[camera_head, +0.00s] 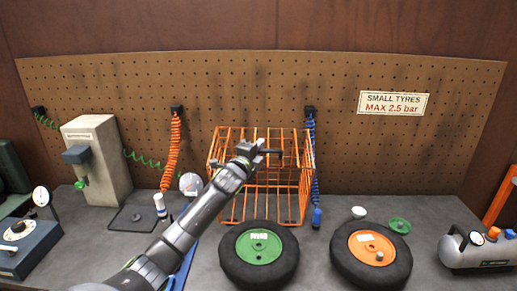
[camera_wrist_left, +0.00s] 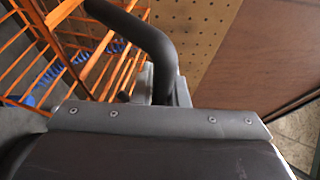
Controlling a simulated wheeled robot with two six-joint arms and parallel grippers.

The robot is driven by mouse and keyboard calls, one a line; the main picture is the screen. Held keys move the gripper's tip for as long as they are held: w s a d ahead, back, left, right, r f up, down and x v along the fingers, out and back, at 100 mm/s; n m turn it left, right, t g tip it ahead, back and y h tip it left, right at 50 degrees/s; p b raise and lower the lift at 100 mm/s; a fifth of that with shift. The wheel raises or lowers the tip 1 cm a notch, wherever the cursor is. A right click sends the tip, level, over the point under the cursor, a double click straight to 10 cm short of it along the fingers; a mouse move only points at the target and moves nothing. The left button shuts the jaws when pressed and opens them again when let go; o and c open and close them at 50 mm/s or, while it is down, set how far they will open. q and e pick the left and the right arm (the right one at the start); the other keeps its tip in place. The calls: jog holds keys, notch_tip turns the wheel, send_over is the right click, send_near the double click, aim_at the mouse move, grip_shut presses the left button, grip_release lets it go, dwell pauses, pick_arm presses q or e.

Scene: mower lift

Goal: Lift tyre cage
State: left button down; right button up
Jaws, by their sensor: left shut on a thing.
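The orange wire tyre cage (camera_head: 290,212) stands on the grey bench against the pegboard, behind the two tyres. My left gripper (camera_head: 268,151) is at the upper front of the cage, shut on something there. In the left wrist view a dark curved bar (camera_wrist_left: 150,40), like a handle, runs up from between the jaws, with the cage's orange bars (camera_wrist_left: 80,45) to its left. The gripper's fingertips are mostly hidden in that view. My right gripper is not in view.
A tyre with a green hub (camera_head: 259,247) and one with an orange hub (camera_head: 371,250) lie before the cage. A small compressor (camera_head: 480,250) is at right. A beige machine (camera_head: 97,155) and a blue gauge box (camera_head: 25,245) are at left. Coiled hoses (camera_head: 172,150) hang behind.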

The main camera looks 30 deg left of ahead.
pick_arm(q)
jog(key=shift+f, duration=0.1)
jog(key=shift+s+d+f+b, duration=0.15)
jog(key=shift+s+f+b, duration=0.05)
jog(key=shift+b, duration=0.1)
jog(key=shift+m+t, duration=0.4)
jog(key=shift+t, duration=0.3)
jog(key=s+d+b, duration=0.1)
jog(key=s+b, duration=0.1)
jog(key=s, duration=0.1)
jog(key=s+d+f+b, duration=0.1)
jog(key=shift+s+d+f+b, duration=0.1)
jog(key=shift+s+d+b, duration=0.15)
jog(key=shift+d+b, duration=0.1)
